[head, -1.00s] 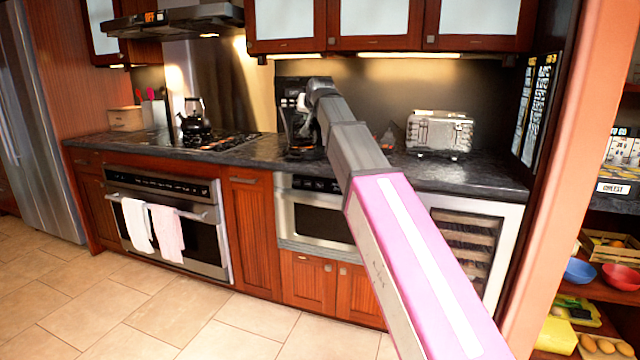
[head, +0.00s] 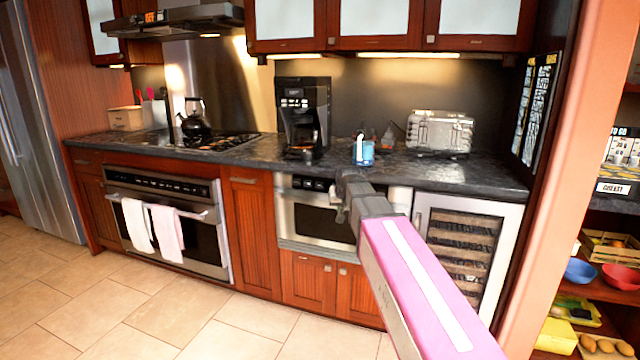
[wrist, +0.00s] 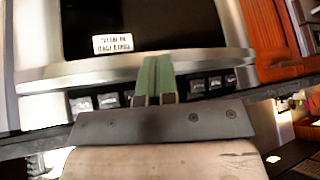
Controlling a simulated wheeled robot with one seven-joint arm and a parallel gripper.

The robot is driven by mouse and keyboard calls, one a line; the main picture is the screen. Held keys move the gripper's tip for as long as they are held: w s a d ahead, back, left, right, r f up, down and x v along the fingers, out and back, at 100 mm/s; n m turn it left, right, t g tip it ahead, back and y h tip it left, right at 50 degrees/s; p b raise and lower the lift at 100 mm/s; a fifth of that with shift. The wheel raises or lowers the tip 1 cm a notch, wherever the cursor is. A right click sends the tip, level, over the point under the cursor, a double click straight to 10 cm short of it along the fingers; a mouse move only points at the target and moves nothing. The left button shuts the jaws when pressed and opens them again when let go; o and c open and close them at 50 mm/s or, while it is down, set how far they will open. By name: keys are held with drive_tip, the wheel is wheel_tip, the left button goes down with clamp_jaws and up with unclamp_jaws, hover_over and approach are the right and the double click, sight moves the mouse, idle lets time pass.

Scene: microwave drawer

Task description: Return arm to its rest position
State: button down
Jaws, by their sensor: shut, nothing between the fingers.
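My arm reaches forward from the lower right of the head view, its end in front of the built-in microwave drawer (head: 312,222), which is shut. The fingers are too hidden to make out in the head view. In the wrist view the two green fingers of my gripper (wrist: 156,62) are shut together and empty. They point at the microwave front, with its dark window (wrist: 140,25) and row of buttons (wrist: 215,84) close by; this view looks upside down. I cannot tell whether the fingertips touch the front.
The dark counter (head: 395,172) holds a coffee maker (head: 303,112), a blue bottle (head: 363,151) and a toaster (head: 440,131). A wine cooler (head: 468,245) is right of the microwave drawer. An oven (head: 180,225) with towels is left. The tiled floor (head: 200,315) is clear.

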drive_tip(key=s+d+f+g, duration=0.3)
drive_tip(key=s+d+f, duration=0.3)
drive_tip(key=s+f, duration=0.6)
drive_tip(key=s+d+f+g+h, duration=0.1)
drive_tip(key=s+d+f+g, duration=0.2)
drive_tip(key=s+f, duration=0.9)
wheel_tip(320, 180, down, 3)
drive_tip(key=d, duration=0.2)
drive_tip(key=shift+s+d+g, duration=0.25)
drive_tip(key=shift+d+g, duration=0.05)
drive_tip(key=shift+d, duration=0.05)
